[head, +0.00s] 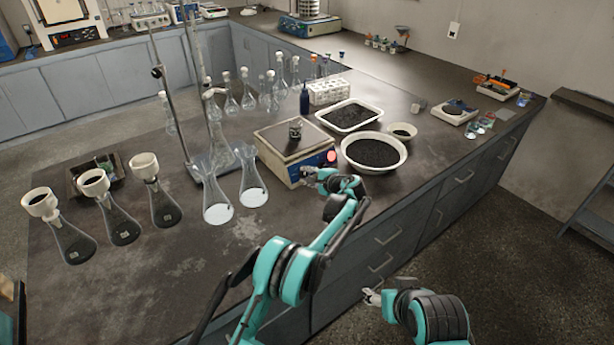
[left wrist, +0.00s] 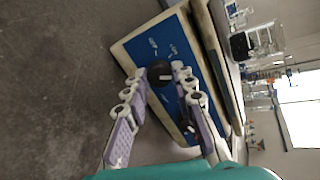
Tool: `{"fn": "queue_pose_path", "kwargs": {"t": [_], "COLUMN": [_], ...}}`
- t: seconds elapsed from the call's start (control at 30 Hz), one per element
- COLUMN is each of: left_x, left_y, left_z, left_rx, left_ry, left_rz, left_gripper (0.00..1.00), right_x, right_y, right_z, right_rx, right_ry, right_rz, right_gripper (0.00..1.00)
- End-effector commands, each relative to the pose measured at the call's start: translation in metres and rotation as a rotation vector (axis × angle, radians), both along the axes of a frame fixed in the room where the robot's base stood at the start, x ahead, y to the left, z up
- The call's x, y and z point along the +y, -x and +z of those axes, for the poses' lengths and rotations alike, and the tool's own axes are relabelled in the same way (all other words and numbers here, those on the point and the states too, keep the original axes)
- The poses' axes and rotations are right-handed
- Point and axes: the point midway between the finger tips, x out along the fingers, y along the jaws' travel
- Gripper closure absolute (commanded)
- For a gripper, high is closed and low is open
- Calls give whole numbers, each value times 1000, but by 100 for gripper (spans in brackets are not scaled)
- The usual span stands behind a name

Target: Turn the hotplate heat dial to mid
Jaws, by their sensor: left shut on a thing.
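The hotplate (head: 272,139) stands near the bench's front edge in the head view, with a blue front panel (head: 286,171). In the left wrist view the blue panel (left wrist: 180,42) fills the middle, with small white markings. A black round dial (left wrist: 159,76) on it sits between the fingers of my left gripper (left wrist: 166,77), which is shut on it. In the head view my left gripper (head: 308,172) is at the panel, and the dial is hidden there. The dial's pointer setting cannot be read. My right gripper (head: 371,297) is low in front of the bench, away from the hotplate.
Glass flasks (head: 217,213) stand left. A red round part (head: 331,156) shows at the panel's right.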

Motion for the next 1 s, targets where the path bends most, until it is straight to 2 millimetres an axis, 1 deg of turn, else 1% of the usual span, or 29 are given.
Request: {"fn": "queue_pose_path", "kwargs": {"t": [0.23,0.27,0.3,0.33,0.6,0.73,0.87,1.0], "left_x": [0,0,0,0,-1,-6,-19,-36], "left_y": [0,0,0,0,0,6,23,46], "left_z": [0,0,0,0,0,4,13,25], "left_rx": [-1,-1,-1,-1,-1,0,-1,-1], "left_ry": [1,1,1,1,1,1,1,1], "left_rz": [0,0,0,0,0,-2,-3,-3], "left_gripper": [100,67,57,54,54,54,54,54], "right_x": [0,0,0,0,0,0,0,0], "right_y": [0,0,0,0,0,0,0,0], "right_z": [0,0,0,0,0,0,0,0], "right_rx": [0,0,0,0,0,0,0,0], "right_ry": [0,0,0,0,0,0,0,0], "right_rz": [0,0,0,0,0,0,0,0], "right_gripper": [39,39,39,39,39,39,39,39]}}
